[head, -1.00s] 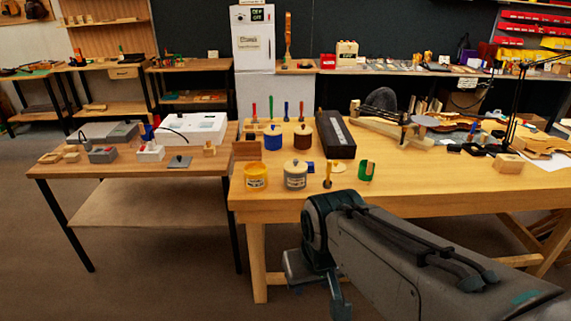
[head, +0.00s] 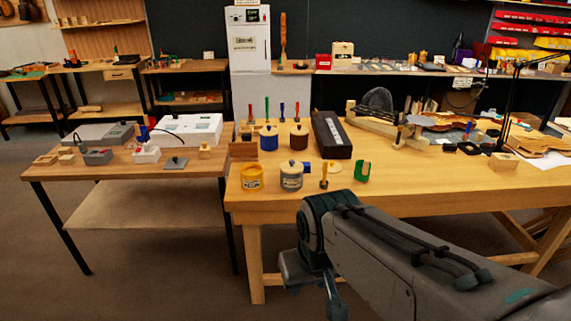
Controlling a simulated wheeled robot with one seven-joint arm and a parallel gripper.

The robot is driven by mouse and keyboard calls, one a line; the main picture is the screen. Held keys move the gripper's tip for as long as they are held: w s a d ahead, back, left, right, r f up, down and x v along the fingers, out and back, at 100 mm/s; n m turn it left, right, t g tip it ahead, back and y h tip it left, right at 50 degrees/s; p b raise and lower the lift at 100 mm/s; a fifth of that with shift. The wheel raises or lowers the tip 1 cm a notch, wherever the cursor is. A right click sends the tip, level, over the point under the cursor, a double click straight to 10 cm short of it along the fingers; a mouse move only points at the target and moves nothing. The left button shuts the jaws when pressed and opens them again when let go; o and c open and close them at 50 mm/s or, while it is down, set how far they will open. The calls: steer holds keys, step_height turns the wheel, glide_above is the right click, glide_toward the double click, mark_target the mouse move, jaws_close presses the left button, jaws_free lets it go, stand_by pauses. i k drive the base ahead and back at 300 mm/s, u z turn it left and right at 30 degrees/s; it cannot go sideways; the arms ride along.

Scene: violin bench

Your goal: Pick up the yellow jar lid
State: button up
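The yellow jar (head: 251,179) stands near the front left of the right-hand workbench, with no knobbed lid visible on it. A pale yellow disc with a small knob, which looks like the jar lid (head: 336,168), lies on the benchtop to the right, just behind a small upright wooden-handled tool (head: 324,178). Nothing touches the lid from above. My arm reaches in from the lower right, and its bent end hangs in front of the bench edge, below the lid.
A grey jar (head: 291,178) stands between the yellow jar and the tool. A green holder (head: 362,171) is right of the lid. Blue (head: 269,139) and brown (head: 299,138) lidded jars and a long black case (head: 331,135) stand behind. Bare benchtop (head: 430,182) lies to the right.

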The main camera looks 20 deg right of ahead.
mark_target(334, 168)
steer(key=z, duration=0.1)
steer(key=i, duration=1.05)
steer(key=z, duration=0.6)
steer(key=i, duration=0.85)
steer(key=z, duration=0.3)
